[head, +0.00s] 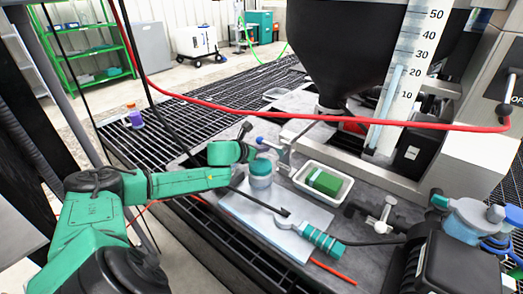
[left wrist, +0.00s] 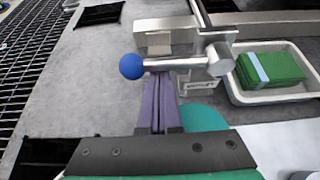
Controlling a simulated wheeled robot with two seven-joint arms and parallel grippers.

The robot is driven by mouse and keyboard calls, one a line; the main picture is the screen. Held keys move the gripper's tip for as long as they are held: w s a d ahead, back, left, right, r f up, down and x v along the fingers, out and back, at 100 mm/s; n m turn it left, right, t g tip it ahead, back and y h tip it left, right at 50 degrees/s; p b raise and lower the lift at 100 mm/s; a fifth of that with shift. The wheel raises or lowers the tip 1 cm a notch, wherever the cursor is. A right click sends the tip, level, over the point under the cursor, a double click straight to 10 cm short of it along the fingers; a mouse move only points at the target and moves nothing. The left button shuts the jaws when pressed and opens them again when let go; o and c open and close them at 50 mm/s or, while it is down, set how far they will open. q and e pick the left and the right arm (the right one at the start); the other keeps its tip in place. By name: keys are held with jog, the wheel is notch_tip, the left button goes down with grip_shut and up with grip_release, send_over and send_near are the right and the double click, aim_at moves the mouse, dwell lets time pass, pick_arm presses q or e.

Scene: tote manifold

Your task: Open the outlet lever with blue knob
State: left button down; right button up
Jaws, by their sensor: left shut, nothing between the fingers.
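The outlet lever's blue knob (head: 260,140) shows just beyond the end of my left arm in the head view. In the left wrist view the blue knob (left wrist: 131,66) is at the left end of a straight metal lever (left wrist: 178,64), which runs left from a metal valve body (left wrist: 218,59). My left gripper (left wrist: 160,78) is shut and empty, its purple fingers together. Their tips are just below the lever shaft in the picture, right of the knob; I cannot tell if they touch it. In the head view the fingers are hard to make out. My right gripper is not in view.
A jar with a teal lid (head: 260,167) stands close by my left gripper. A white tray (head: 298,180) holding a green block (head: 324,182) is to the right. A red hose (head: 330,117) crosses above.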

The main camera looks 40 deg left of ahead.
pick_arm(q)
jog(key=shift+w+r+p, duration=0.1)
jog(key=shift+r+p, duration=0.2)
jog(key=shift+p, duration=0.2)
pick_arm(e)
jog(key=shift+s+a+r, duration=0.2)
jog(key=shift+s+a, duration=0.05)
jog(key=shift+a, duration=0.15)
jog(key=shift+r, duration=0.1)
pick_arm(q)
jog(key=d+r+m+t+y+p, duration=0.3)
jog(key=d+r+m+y+p, duration=0.3)
jog(key=m+p, duration=0.6)
jog(key=shift+r+m+t+y+p, duration=0.35)
jog(key=shift+r+y+p, duration=0.2)
jog(key=shift+y+p, duration=0.95)
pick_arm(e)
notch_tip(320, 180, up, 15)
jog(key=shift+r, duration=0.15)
pick_arm(q)
jog(key=shift+a+f, duration=0.1)
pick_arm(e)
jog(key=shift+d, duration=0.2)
